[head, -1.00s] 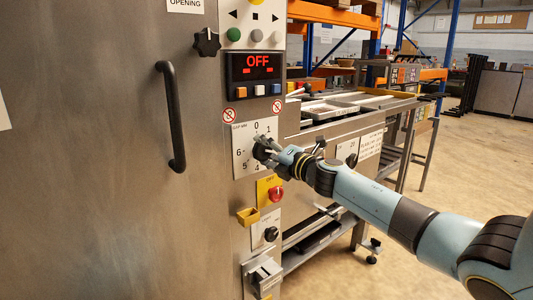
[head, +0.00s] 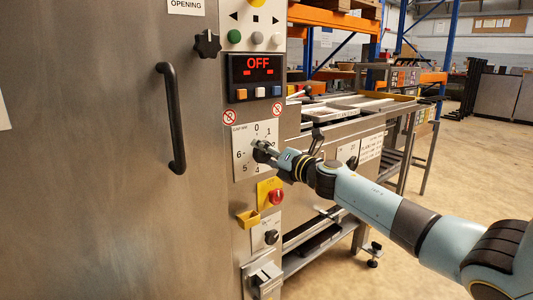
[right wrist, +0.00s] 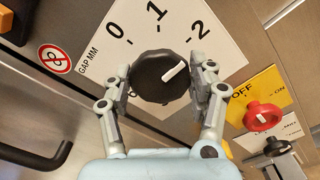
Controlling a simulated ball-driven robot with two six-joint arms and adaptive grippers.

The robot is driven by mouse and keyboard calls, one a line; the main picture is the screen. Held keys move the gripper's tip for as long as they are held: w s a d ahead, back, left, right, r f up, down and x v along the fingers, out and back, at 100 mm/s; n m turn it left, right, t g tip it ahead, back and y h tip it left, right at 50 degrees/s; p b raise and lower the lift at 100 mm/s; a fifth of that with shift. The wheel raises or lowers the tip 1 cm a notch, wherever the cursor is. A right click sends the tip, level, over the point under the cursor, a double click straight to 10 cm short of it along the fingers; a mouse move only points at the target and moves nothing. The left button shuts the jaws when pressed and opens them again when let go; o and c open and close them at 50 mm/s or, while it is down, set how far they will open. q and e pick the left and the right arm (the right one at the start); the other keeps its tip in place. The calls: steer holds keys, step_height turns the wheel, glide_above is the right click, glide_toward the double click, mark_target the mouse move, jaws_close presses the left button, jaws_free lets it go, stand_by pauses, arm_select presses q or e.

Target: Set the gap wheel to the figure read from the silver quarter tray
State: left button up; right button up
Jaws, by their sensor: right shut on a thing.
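The gap wheel (right wrist: 150,88) is a round black knob with a white pointer bar, on a white dial plate marked GAP MM (right wrist: 105,55). In the right wrist view the pointer aims up and right, a little past the 2 toward the right finger. The figures 0, 1 and 2 show; my fingers and the wheel hide others. My right gripper (right wrist: 167,87) is shut on the wheel, one finger on each side. It also shows at the dial in the head view (head: 263,150). My left gripper is out of view. I cannot tell which tray is the silver quarter tray.
A red display (head: 257,66) reads OFF above the dial. A red switch (head: 277,197) on a yellow plate sits below it. A black door handle (head: 171,117) is to the left. Several shallow trays (head: 362,101) lie on the bench behind. Open floor lies at right.

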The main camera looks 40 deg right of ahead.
steer(key=shift+f, duration=0.25)
steer(key=o, duration=1.2)
steer(key=shift+r, duration=0.15)
steer(key=shift+s+d, duration=0.15)
steer(key=shift+s, duration=1.75)
steer(key=shift+s+d, duration=0.15)
steer(key=shift+s, duration=1.75)
